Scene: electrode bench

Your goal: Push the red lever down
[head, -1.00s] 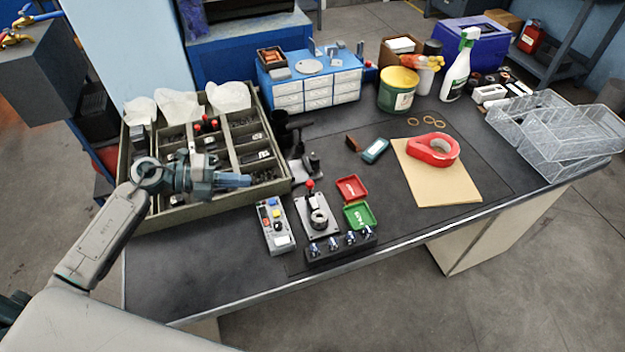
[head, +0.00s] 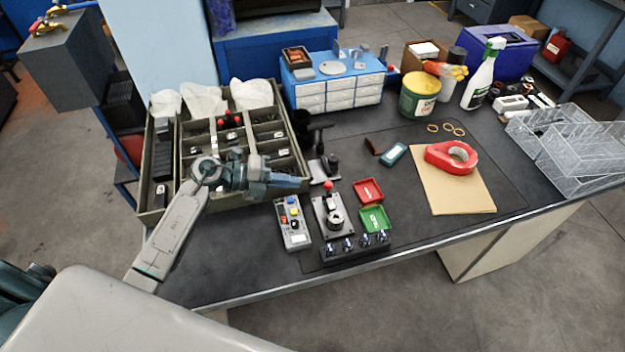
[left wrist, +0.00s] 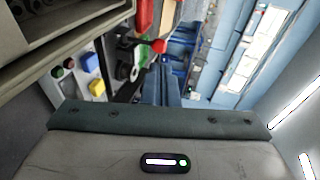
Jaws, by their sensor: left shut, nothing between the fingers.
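The red lever (head: 328,186) stands up from a grey plate (head: 322,208) near the bench's front edge, with its round red knob on top. In the left wrist view the red knob (left wrist: 159,46) shows just past the tips of the fingers. My left gripper (head: 303,184) is shut and empty. In the head view it is just left of the knob at about the same height in the picture, pointing right. I cannot tell whether it touches the lever; a small gap seems to show. My right gripper is not in view.
A control box with coloured buttons (head: 292,226) lies left of the lever plate. Red (head: 368,191) and green (head: 375,219) trays lie to its right. A dark block with several knobs (head: 340,254) sits in front. A divided parts crate (head: 165,215) stands behind my left gripper.

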